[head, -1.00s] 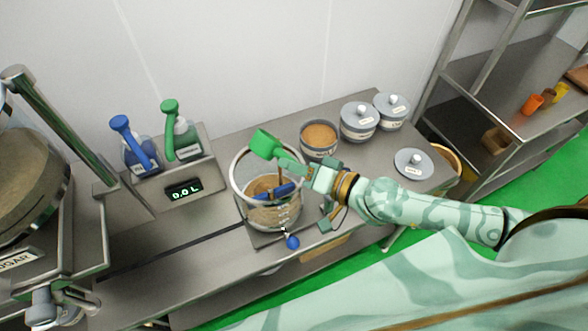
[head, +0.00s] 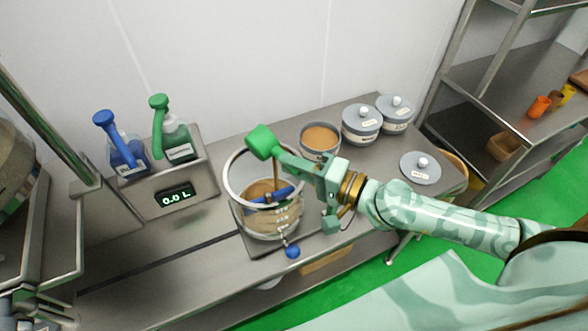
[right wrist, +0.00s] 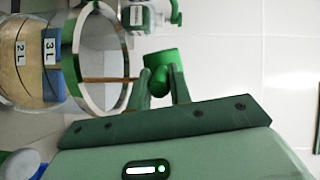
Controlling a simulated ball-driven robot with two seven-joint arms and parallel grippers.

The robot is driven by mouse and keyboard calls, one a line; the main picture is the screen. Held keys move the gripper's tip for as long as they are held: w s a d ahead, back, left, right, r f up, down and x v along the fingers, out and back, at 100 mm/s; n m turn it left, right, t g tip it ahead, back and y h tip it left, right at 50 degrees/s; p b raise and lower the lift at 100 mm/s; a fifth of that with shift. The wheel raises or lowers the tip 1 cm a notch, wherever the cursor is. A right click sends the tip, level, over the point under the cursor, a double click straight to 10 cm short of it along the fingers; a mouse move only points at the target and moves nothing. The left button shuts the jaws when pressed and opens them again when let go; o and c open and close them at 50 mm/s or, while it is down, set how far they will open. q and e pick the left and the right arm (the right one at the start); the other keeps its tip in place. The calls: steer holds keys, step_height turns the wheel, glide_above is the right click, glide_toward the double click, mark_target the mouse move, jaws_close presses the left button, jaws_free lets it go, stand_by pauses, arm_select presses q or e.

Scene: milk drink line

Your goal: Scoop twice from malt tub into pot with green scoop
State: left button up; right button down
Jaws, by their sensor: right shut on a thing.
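The green scoop (head: 262,142) is held over the pot, its cup tipped over; it also shows in the right wrist view (right wrist: 160,64). My right gripper (head: 296,163) is shut on the scoop, above the pot's right rim. A thin brown streak, like falling powder, runs from the scoop down into the pot. The clear pot (head: 236,207) has a steel rim and brown contents; its 2 L and 3 L marks show in the right wrist view (right wrist: 70,65). The malt tub seems to be the open tub of brown powder (head: 320,138) behind the pot. My left gripper is out of view.
Two lidded tubs (head: 361,123) (head: 395,113) stand right of the open tub. A loose lid (head: 421,168) lies near the counter's right end. Blue (head: 125,152) and green (head: 178,142) pump bottles stand left, above a display (head: 175,197) reading 0.0 L.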

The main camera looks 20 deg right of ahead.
steer(key=shift+f+m+t+y+b, duration=0.25)
steer(key=shift+m+b, duration=0.7)
steer(key=shift+b, duration=0.4)
steer(key=shift+f+m+t+y+b, duration=0.15)
steer(key=shift+f+m+t+b, duration=0.1)
steer(key=shift+m+b, duration=0.9)
steer(key=shift+r+m+b, duration=0.1)
steer(key=shift+m+b, duration=0.4)
steer(key=shift+b, duration=0.45)
steer(key=shift+d, duration=0.1)
